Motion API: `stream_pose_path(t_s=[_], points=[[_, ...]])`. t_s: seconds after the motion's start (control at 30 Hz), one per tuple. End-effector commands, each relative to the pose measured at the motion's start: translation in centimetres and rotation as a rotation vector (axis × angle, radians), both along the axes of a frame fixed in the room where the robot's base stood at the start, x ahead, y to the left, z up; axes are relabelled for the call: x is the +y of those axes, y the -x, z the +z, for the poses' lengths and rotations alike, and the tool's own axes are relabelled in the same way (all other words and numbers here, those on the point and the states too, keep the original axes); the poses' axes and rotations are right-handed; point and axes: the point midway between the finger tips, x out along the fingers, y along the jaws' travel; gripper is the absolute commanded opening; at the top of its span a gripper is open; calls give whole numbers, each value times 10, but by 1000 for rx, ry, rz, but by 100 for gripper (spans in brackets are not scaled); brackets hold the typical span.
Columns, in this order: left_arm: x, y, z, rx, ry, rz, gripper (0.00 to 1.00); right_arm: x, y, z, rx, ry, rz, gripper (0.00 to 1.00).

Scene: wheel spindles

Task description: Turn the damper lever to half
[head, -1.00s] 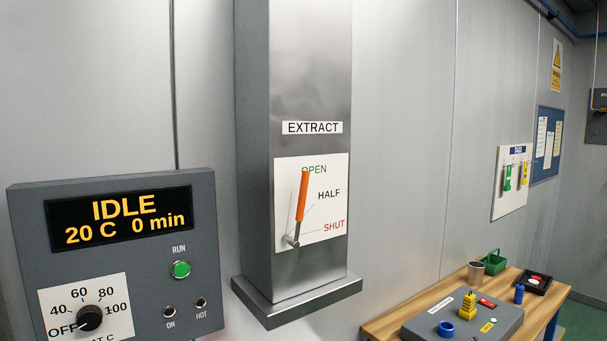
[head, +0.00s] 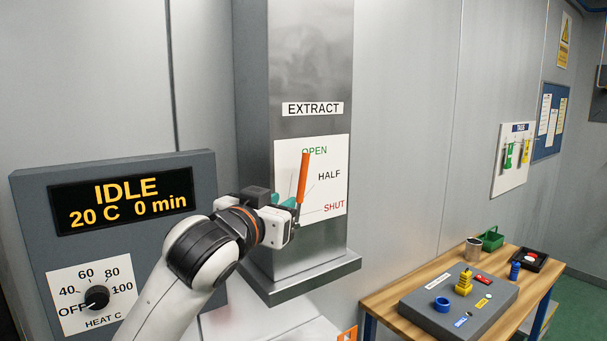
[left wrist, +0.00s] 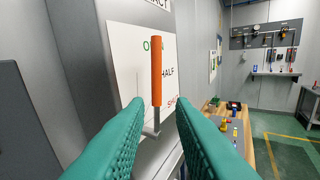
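The damper lever (head: 303,180) has an orange handle on a grey pivot. It stands nearly upright on a white plate (head: 334,154) marked OPEN, HALF and SHUT, and points at OPEN. The plate is on the steel extract duct (head: 312,70). My left gripper (head: 286,200) is at the lower left of the lever in the head view and partly hides the plate. In the left wrist view its two teal fingers (left wrist: 160,118) are spread apart, with the lever (left wrist: 156,72) between and beyond them. I see no finger contact. My right gripper is not in view.
A grey control panel (head: 190,170) reading IDLE stands left of the duct, partly behind my left arm. A ledge (head: 305,280) juts out below the lever. A wooden bench (head: 390,304) with a grey box (head: 415,308) and small parts is at the right.

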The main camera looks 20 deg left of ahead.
Motion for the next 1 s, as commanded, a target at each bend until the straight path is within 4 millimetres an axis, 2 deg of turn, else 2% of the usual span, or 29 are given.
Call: stream_pose_path(t_s=[0.03,0.2,0.37,0.7,0.83,1.0], points=[[1,1,13,-22,1,2,22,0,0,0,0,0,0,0],[2,-4,27,-43,6,3,22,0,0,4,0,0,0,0],[0,-27,28,-38,7,3,22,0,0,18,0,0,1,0],[-5,-93,29,-39,6,3,22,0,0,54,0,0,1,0],[-7,-109,27,-40,6,3,22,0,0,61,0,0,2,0],[-7,-117,25,-42,6,3,22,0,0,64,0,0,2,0]])
